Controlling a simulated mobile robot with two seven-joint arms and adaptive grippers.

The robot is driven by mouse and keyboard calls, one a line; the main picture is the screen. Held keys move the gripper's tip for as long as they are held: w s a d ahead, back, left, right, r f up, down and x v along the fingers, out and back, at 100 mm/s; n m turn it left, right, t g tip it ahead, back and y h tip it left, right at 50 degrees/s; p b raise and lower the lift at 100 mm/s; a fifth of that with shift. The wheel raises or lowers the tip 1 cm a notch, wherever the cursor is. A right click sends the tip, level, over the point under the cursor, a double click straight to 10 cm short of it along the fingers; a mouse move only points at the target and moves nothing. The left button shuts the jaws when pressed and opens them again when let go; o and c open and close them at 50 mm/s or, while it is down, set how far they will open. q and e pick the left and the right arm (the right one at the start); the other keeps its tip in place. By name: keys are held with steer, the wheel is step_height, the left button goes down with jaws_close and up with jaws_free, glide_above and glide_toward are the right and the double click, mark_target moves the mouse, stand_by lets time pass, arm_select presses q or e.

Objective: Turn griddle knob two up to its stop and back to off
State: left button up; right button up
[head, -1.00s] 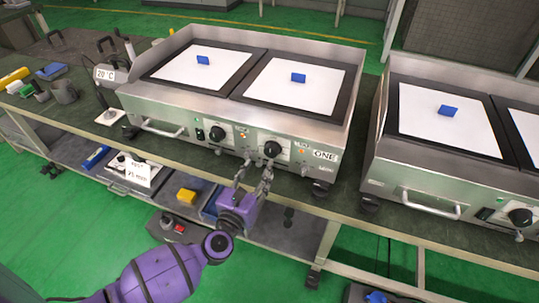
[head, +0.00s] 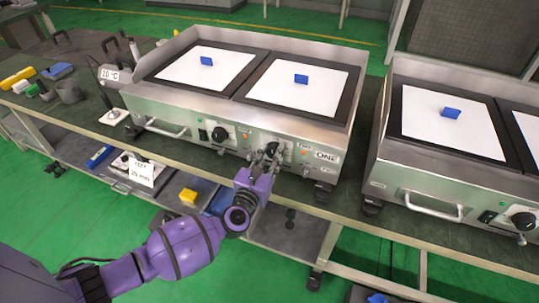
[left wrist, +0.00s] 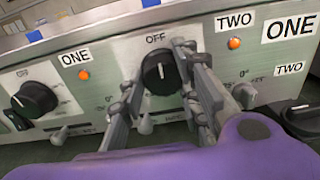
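Griddle knob two (left wrist: 161,74) is the black right-hand knob on the front of the griddle marked ONE. Its white pointer line stands upright, at the OFF label (left wrist: 156,38). In the head view this knob (head: 272,148) is partly covered by my gripper's fingers. My left gripper (head: 266,157) is at the knob. In the left wrist view its fingers (left wrist: 163,85) stand apart, one on each side of the knob. The right finger overlaps the knob's right edge; I cannot tell whether either finger touches. My right gripper is not in view.
Knob one (left wrist: 35,98) is to the left, with an orange lamp (left wrist: 84,75) beside it. Small metal levers stick out below the knobs. A second griddle (head: 440,180) stands to the right.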

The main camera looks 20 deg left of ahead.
arm_select(q)
steer(key=shift+a, duration=0.2)
steer(key=c, duration=0.4)
